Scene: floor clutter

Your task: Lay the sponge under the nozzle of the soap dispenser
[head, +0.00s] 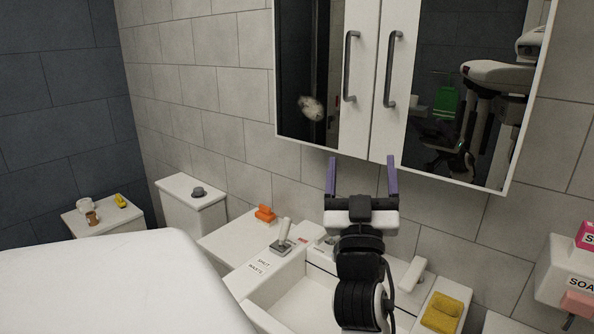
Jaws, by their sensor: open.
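My gripper (361,175) is raised in front of the mirrored cabinet, with its two purple fingers wide apart and nothing between them. A yellow, soft-looking block (441,312), which may be the sponge, lies on the right ledge of the basin, below and right of my gripper. A grey-white upright fixture on a dark base (283,236) stands on the left ledge. A white cylindrical piece (413,274) tilts near the basin's right side. My arm hides part of the basin's back edge.
The white basin (285,303) lies below my arm. An orange object (265,213) sits on the counter to the left. A wall holder labelled SOA... (570,278) is cut off at the right. The mirrored cabinet (375,70) juts out behind my gripper. A large white surface (120,290) fills the lower left.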

